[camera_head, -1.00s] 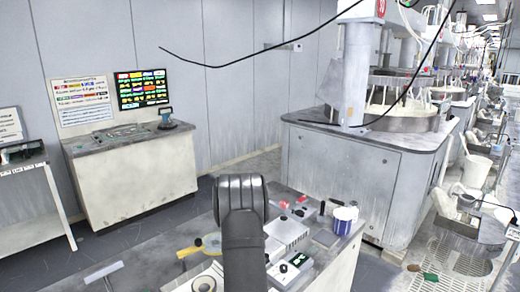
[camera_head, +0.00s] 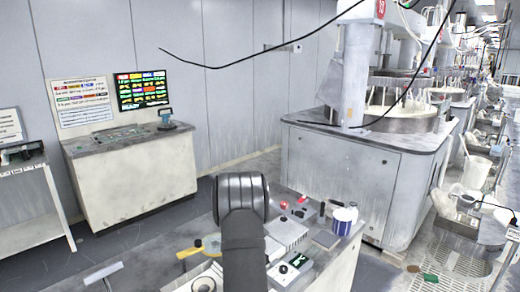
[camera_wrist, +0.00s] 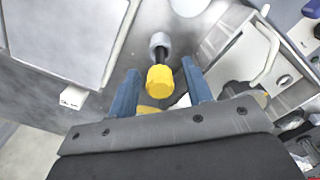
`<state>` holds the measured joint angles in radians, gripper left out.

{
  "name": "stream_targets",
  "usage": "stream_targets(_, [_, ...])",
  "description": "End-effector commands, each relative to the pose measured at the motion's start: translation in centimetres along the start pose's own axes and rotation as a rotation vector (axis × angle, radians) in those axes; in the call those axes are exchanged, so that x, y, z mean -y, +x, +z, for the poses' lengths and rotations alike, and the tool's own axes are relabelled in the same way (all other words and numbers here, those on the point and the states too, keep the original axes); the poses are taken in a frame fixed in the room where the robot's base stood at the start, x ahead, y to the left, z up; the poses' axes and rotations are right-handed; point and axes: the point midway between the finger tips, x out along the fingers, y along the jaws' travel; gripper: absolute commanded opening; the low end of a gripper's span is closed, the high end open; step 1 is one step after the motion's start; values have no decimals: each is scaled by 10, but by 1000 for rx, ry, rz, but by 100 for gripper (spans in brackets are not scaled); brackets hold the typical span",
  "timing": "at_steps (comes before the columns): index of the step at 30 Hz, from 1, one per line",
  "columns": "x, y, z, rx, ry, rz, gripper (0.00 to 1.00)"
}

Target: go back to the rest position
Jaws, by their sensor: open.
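My gripper (camera_wrist: 160,67) shows in the wrist view as two blue fingers standing apart, open. A yellow knob (camera_wrist: 160,82) on a dark and grey shaft shows in the gap between them. I cannot tell its depth, and no contact with the fingers is visible. In the head view my dark arm rises at the bottom middle over the workbench (camera_head: 140,264). My gripper cannot be made out there.
A yellow-handled item (camera_head: 190,252) lies left of my arm. A blue-and-white cup (camera_head: 342,222), a white box (camera_head: 288,232) and small red and black pieces stand to its right. Behind are a console (camera_head: 130,170) and a large polishing machine (camera_head: 345,180).

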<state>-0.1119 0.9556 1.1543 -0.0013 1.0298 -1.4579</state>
Motion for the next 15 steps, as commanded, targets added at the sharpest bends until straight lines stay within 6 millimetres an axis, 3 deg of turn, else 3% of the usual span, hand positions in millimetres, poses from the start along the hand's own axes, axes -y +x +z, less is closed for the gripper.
stream_targets(2, [1, 16, 0, 1, 0, -5, 46])
stream_targets(3, [0, 13, 0, 0, 0, 2, 46])
stream_targets(15, [0, -72, 0, 0, 0, 3, 46])
